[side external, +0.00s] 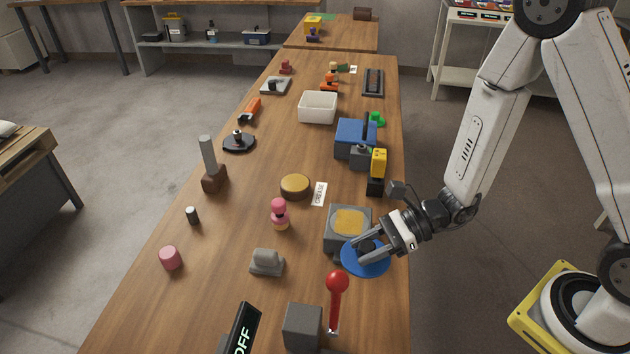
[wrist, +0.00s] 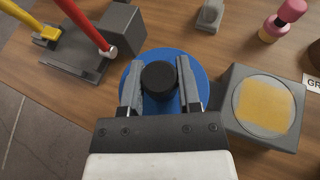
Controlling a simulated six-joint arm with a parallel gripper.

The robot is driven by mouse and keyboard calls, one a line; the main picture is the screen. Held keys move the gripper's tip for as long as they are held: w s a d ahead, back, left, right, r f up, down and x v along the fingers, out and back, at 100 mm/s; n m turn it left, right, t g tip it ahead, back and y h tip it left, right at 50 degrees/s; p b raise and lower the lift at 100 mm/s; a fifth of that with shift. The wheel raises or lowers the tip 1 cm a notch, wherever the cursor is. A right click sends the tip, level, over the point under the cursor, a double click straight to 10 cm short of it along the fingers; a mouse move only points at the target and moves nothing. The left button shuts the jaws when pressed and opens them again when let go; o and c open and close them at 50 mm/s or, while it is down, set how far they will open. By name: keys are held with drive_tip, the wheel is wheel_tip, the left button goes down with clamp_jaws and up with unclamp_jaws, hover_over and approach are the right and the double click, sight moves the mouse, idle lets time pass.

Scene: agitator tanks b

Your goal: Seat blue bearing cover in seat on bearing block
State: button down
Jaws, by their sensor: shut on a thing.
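The blue bearing cover (side external: 357,261) is a flat blue disc with a black knob on top. My gripper (side external: 369,254) is shut on the knob. In the wrist view the blue disc (wrist: 198,78) shows around the black knob (wrist: 159,78) between my two fingers (wrist: 159,88). The bearing block (side external: 332,237) is a grey square block with a round seat (side external: 349,221) that looks yellow inside. In the wrist view the block (wrist: 238,128) is right of the cover. The cover is off the seat, beside the block's near edge; its height above the table is hard to tell.
A red-knobbed lever (side external: 336,300) stands close in front of the cover, by a grey block (side external: 302,326). A grey part (side external: 267,261) and a pink figure (side external: 280,213) are to the left. A yellow-topped post (side external: 377,170) stands behind the bearing block.

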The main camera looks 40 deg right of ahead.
drive_tip(key=shift+w, duration=0.1)
wheel_tip(320, 180, up, 3)
hover_over(350, 222)
drive_tip(key=shift+a+r+m+t+h, duration=0.1)
drive_tip(key=shift+r+m+t+h, duration=0.05)
drive_tip(key=shift+m+t+h, duration=0.2)
idle(0.5)
drive_tip(key=shift+f, duration=2.9)
drive_tip(key=shift+f, duration=1.2)
drive_tip(key=shift+c, duration=1.1)
unclamp_jaws()
